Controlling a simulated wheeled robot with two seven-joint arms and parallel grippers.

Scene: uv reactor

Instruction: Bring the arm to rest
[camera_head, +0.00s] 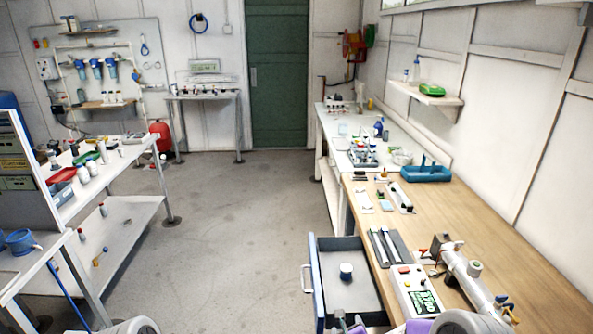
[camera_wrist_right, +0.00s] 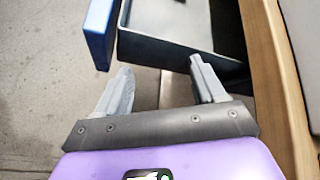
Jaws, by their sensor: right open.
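My right gripper (camera_head: 350,322) shows at the bottom edge of the head view, low in front of the open drawer (camera_head: 372,294). In the right wrist view its two fingers (camera_wrist_right: 160,70) stand apart with nothing between them. The drawer's blue front (camera_wrist_right: 97,32) and dark inside (camera_wrist_right: 170,55) lie just beyond the fingertips there.
The drawer sticks out from the wooden workbench (camera_head: 500,240) and holds a small dark-and-white jar (camera_head: 346,271). Open floor (camera_head: 240,230) lies to the left.

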